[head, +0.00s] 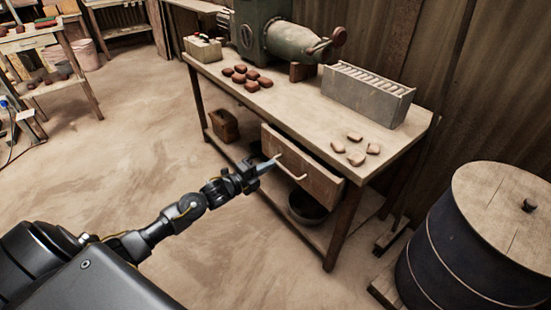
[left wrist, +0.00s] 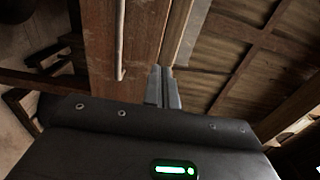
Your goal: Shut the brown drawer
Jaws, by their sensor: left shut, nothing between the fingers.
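The brown drawer (head: 312,182) sits under the top of the wooden workbench and stands partly open. Its front, with a pale bar handle (head: 290,168), juts out past the bench edge. My left gripper (head: 268,165) is shut and empty at the left end of the drawer front, close to the handle. In the left wrist view, the shut fingers (left wrist: 163,88) point at the edge of the drawer front (left wrist: 142,45), and the handle (left wrist: 120,40) is beside them. I cannot tell whether the fingertips touch the drawer. My right gripper is not in view.
The workbench (head: 290,110) carries a green machine (head: 262,32), several red-brown lumps (head: 252,86), a grey slotted block (head: 367,94) and pale pieces (head: 355,158). A bowl (head: 307,208) and a wooden box (head: 224,125) are on the lower shelf. A dark barrel (head: 470,250) stands right. Floor in front is clear.

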